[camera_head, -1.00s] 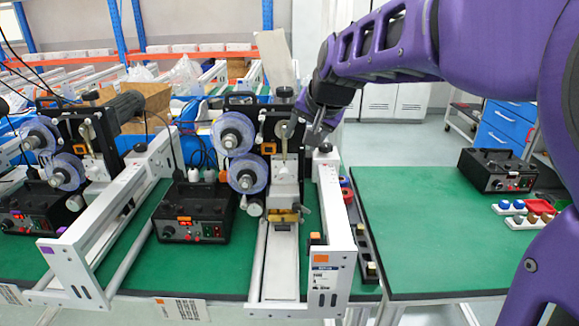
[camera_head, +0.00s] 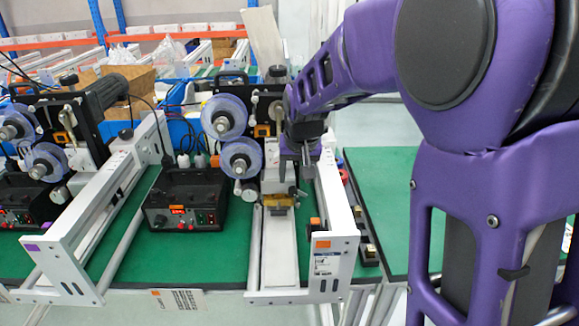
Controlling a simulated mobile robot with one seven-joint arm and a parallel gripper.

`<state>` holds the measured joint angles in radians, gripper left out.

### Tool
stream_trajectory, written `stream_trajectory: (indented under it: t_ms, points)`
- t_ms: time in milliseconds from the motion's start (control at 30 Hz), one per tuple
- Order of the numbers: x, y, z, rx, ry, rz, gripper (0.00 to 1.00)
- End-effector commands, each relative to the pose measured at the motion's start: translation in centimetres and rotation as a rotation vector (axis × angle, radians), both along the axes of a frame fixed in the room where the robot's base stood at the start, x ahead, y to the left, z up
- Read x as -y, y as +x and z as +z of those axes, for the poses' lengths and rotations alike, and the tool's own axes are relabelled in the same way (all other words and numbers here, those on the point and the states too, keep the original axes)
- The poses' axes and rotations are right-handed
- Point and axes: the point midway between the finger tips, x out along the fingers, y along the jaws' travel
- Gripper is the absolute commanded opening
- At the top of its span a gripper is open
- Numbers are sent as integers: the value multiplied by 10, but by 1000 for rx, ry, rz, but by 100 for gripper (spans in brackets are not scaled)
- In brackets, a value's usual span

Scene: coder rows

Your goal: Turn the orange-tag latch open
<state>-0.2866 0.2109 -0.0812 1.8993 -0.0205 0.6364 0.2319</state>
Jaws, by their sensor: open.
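The orange-tagged machine stands in the middle, with an orange tag (camera_head: 322,244) on its white end plate (camera_head: 332,266) and an orange piece on its head plate (camera_head: 262,131). A small dark lever (camera_head: 300,193), which may be the latch, sticks out at the right of a brass-coloured block (camera_head: 277,201). My gripper (camera_head: 304,163) is open and points down in front of the machine's right side, above the lever. I see no contact between them. My gripper and wrist hide part of the machine head behind them.
A similar machine with a purple tag (camera_head: 31,247) stands at the left. A black control box (camera_head: 185,200) sits between the two machines. White rails (camera_head: 338,200) flank the work area.

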Motion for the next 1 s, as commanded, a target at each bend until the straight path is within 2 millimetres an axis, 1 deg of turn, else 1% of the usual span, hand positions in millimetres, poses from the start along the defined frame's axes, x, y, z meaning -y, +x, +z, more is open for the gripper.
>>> stream_trajectory:
  t_ms: [33,100,200,300,433,700,733,767,800,967,1000]
  points:
    - [0,4,-12,-4,-1,-1,60]
    - [-1,9,-24,-3,-1,-1,60]
    - [-2,15,-38,-2,-1,-1,60]
    - [-2,20,-47,0,-1,0,60]
    - [-3,23,-53,2,0,0,60]
    - [-3,23,-54,2,0,0,60]
    - [-3,23,-54,2,0,0,58]
    - [-3,23,-54,2,0,0,52]
    - [-3,23,-54,2,0,0,45]
    - [-3,23,-54,2,0,0,16]
    - [-3,23,-54,2,0,0,9]
